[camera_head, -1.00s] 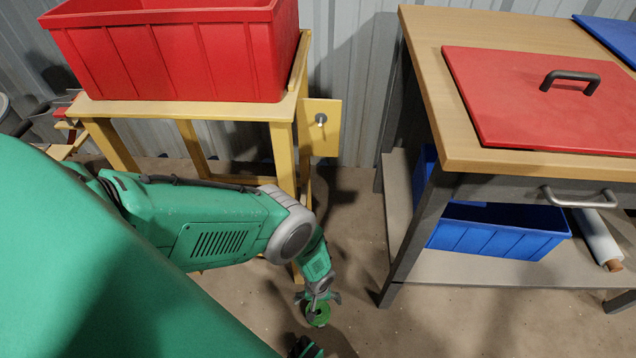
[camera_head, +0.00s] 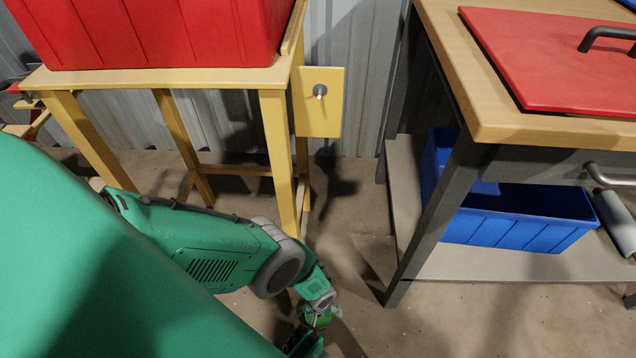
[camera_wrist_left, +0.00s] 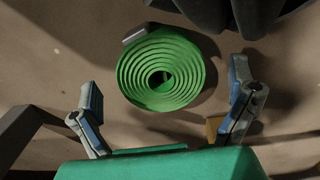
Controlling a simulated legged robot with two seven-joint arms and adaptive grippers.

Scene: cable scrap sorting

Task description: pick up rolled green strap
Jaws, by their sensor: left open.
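The rolled green strap (camera_wrist_left: 135,75) lies on the floor, its spiral facing the left wrist camera, with a grey end piece at its upper left edge. In the head view the strap (camera_head: 317,321) is small and partly covered by my left gripper (camera_head: 318,312). In the wrist view my left gripper (camera_wrist_left: 164,82) is open, one finger on each side below the strap. Its fingers are apart from the strap, and nothing is between them in contact. My right gripper is not in view.
A yellow stand (camera_head: 160,78) with a red bin (camera_head: 170,30) is at upper left. A workbench (camera_head: 465,95) with a red lid (camera_head: 550,60) is at right, a blue bin (camera_head: 520,225) and a roll (camera_head: 615,222) on its lower shelf. Floor between them is clear.

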